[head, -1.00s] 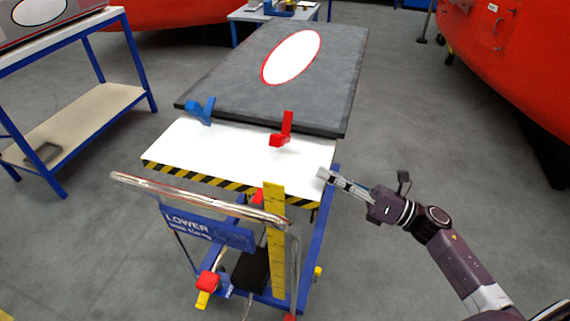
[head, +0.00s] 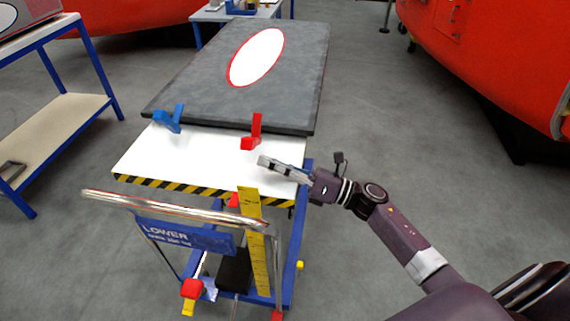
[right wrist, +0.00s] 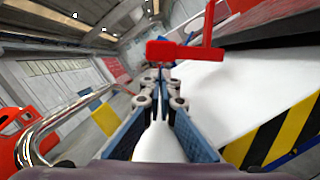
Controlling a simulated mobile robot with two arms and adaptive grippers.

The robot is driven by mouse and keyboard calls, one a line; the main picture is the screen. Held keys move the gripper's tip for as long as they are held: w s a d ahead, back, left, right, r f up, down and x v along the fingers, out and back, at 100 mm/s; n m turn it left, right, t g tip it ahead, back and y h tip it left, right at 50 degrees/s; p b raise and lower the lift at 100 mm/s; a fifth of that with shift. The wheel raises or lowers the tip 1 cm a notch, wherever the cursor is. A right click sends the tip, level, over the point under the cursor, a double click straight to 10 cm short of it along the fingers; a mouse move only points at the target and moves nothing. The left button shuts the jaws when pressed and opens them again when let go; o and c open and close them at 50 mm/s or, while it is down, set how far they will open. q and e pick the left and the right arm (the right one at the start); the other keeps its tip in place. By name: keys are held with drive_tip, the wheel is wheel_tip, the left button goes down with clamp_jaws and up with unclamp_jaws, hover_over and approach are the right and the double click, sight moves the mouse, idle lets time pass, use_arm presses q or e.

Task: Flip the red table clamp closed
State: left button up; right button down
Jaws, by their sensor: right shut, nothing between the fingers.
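The red table clamp (head: 252,136) sits at the edge of the dark grey panel on the white table top, with its red handle standing upright. It also shows in the right wrist view (right wrist: 185,51), just beyond the fingertips. My right gripper (head: 263,161) is shut and empty. It is over the right part of the white table top (head: 190,155), just in front of the clamp and apart from it as far as I can tell. In the right wrist view my right gripper's fingers (right wrist: 160,85) point toward the clamp. My left gripper is not in view.
A blue clamp (head: 170,119) holds the panel (head: 200,90) farther left. The cart's metal push bar (head: 175,210), a blue LOWER sign (head: 185,235) and a yellow ruler-like strip (head: 254,240) stand in front. A blue-framed bench (head: 60,125) is at left. Open floor lies right.

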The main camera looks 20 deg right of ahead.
sight(253, 149)
drive_tip(key=shift+x, duration=1.1)
drive_tip(key=shift+w+r+m+p, duration=0.1)
drive_tip(key=shift+r+m+p, duration=0.25)
drive_tip(key=shift+m+p, duration=0.25)
drive_tip(key=shift+d+r, duration=0.1)
drive_tip(key=shift+w+d+r+m+h+p, duration=0.15)
drive_tip(key=shift+r+m+h+p, duration=0.15)
drive_tip(key=shift+r+m+p, duration=0.5)
drive_tip(key=w+d+r+m+h+p, duration=0.2)
drive_tip(key=w+d+r+m+p, duration=0.1)
drive_tip(key=m+p, duration=0.4)
drive_tip(key=shift+w+r+m+p, duration=0.35)
drive_tip(key=shift+w+r+m, duration=0.4)
drive_tip(key=shift+w, duration=0.2)
